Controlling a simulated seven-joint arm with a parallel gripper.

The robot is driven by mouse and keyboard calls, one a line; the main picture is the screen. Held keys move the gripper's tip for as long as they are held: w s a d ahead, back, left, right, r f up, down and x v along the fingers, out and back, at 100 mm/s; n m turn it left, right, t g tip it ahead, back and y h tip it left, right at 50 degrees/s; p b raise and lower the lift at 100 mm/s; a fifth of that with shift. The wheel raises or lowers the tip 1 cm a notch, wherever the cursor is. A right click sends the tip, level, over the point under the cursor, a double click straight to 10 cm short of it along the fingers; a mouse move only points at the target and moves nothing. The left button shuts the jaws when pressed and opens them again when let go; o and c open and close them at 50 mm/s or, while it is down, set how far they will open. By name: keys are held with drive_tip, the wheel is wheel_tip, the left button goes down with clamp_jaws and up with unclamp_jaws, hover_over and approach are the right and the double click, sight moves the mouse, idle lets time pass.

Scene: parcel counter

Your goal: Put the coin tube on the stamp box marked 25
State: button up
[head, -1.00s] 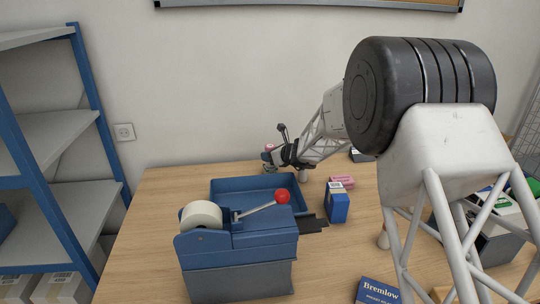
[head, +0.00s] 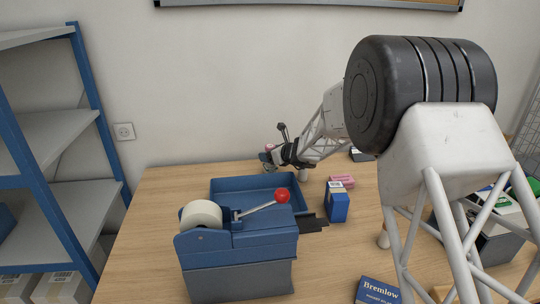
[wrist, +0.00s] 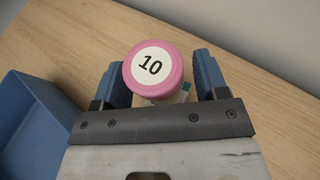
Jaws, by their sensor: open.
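A round container with a pink lid marked 10 (wrist: 153,68) stands between the two blue fingers of my gripper (wrist: 163,78) in the wrist view. The jaws are open on either side of it, and I see no clear grip. In the head view my gripper (head: 270,158) is small and far back, behind the blue tray, with a bit of the pink lid (head: 269,147) at it. I see no marking 25 in either view. I cannot pick out the coin tube for sure; a small pale upright thing (head: 303,175) shows below my arm, too small to identify.
A blue open tray (head: 222,188) stands left of centre, behind a tape dispenser with a red-knobbed lever (head: 238,250). A blue Bremlow box (head: 377,292) is at the front. My arm hides much of the right side.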

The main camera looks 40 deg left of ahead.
drive_tip(key=v, duration=1.2)
drive_tip(key=shift+r, duration=0.15)
idle(0.8)
drive_tip(key=s+d+r+n+h, duration=0.2)
drive_tip(key=s+d+r+n, duration=0.25)
drive_tip(key=d, duration=0.75)
drive_tip(key=s+d+r+n+h, duration=0.25)
drive_tip(key=s+d+r, duration=0.25)
drive_tip(key=d, duration=0.7)
drive_tip(key=s+d+r+n+h, duration=0.1)
drive_tip(key=s+d+r+n, duration=0.3)
drive_tip(key=d, duration=0.8)
drive_tip(key=s+d+f+n+t+h, duration=0.1)
drive_tip(key=s+d+n+h, duration=0.7)
drive_tip(key=s+d, duration=1.9)
drive_tip(key=d+f, duration=0.1)
drive_tip(key=d, duration=0.1)
drive_tip(key=shift+s+d, duration=0.2)
drive_tip(key=shift+d, duration=0.15)
